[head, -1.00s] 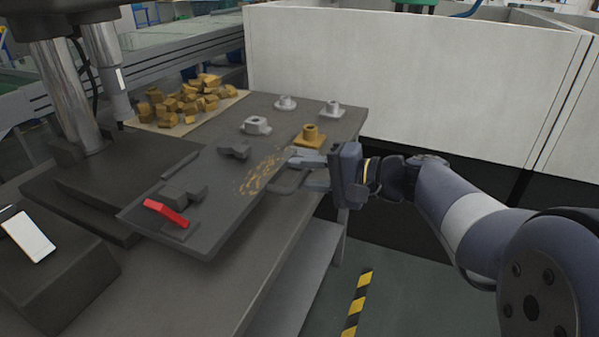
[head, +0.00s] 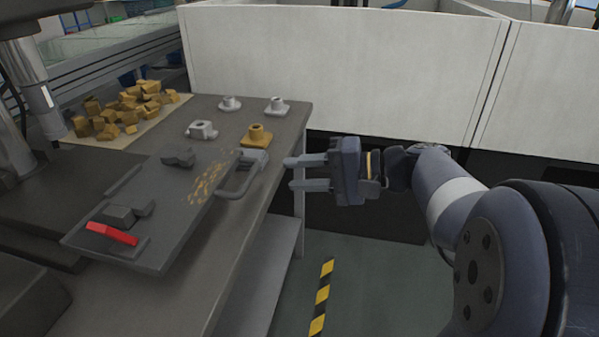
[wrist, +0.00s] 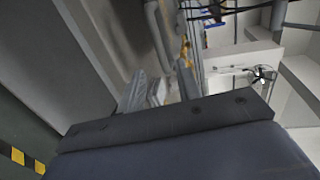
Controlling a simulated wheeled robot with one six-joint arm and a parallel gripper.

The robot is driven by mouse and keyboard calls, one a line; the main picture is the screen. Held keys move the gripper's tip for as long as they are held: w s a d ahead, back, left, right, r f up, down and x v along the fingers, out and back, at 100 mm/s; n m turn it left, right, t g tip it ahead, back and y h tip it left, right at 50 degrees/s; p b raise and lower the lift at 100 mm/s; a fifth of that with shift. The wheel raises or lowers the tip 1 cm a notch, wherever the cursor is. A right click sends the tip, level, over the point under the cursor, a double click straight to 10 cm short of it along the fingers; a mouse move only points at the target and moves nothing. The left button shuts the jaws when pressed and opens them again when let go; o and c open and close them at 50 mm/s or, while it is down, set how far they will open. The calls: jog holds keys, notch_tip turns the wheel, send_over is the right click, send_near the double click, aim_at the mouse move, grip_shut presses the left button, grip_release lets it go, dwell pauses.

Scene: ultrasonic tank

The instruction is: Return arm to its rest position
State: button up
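My gripper (head: 292,174) is open and empty, with a clear gap between its two fingers. It points left and hangs just off the right edge of the work table (head: 262,187). A dark tray (head: 165,215) with a handle (head: 241,174) lies on the table, to the left of the fingertips and apart from them. My arm reaches in from the right side of the head view. In the wrist view the two fingers (wrist: 146,90) show above the gripper body with nothing held between them.
On the table are a brass fitting (head: 256,136), several grey fittings (head: 202,130) and a pile of brass pieces (head: 125,108). The tray carries a red-handled clamp (head: 112,234). A large white tank (head: 340,70) stands behind. Open floor with a striped strip (head: 321,297) lies right of the table.

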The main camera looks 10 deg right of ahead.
aim_at(230, 172)
jog(key=b+x, duration=0.1)
jog(key=x, duration=0.9)
jog(key=shift+w+a+b, duration=0.25)
jog(key=shift+a+b, duration=0.1)
jog(key=shift+b, duration=0.05)
jog(key=shift+w+a, duration=0.1)
jog(key=shift+a, duration=0.1)
jog(key=shift+d, duration=0.1)
jog(key=p+v, duration=0.2)
jog(key=v, duration=0.9)
jog(key=x, duration=1)
jog(key=r+b+x, duration=0.1)
jog(key=x, duration=0.3)
jog(key=shift+w+a+f, duration=0.15)
jog(key=shift+a, duration=0.3)
